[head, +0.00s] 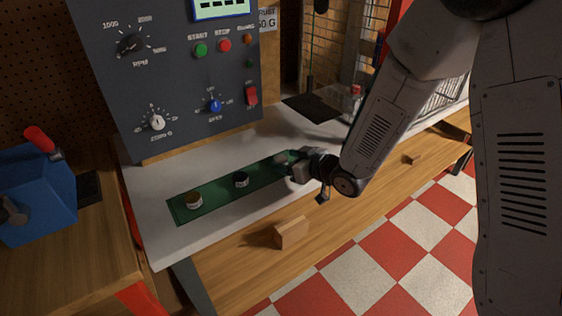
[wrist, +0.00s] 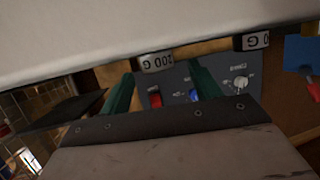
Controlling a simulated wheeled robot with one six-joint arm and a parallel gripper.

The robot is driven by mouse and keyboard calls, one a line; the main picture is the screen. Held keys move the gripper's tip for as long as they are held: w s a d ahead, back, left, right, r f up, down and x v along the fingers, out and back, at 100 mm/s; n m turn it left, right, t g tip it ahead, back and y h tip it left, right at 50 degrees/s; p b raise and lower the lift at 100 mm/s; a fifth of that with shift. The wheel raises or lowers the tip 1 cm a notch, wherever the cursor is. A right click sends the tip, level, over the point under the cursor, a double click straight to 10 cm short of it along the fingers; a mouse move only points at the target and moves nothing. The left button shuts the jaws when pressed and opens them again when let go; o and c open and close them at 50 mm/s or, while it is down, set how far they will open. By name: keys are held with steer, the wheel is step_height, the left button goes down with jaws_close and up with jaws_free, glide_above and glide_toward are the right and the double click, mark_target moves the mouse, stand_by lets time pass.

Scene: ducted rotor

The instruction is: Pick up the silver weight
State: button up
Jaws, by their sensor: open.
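The silver weight (head: 281,158) sits on the far right part of the green mat (head: 215,198), partly hidden by my gripper. My gripper (head: 290,158) is low over the mat's right end, right beside this weight. In the wrist view a silvery weight marked 200 G (wrist: 157,62) shows between the two green fingers of my gripper (wrist: 160,82). The fingers are open, with gaps on both sides of it; I cannot tell how deep between them it is.
A dark weight (head: 240,180) and a brass-coloured weight (head: 194,200) stand on the mat to the left. A grey control panel (head: 180,75) rises behind. A wooden block (head: 291,232) lies in front on the bench. A blue box (head: 35,195) stands far left.

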mark_target(282, 159)
steer(key=shift+x, duration=1.55)
steer(key=shift+d, duration=0.15)
steer(key=c, duration=1.2)
steer(key=shift+r, duration=0.1)
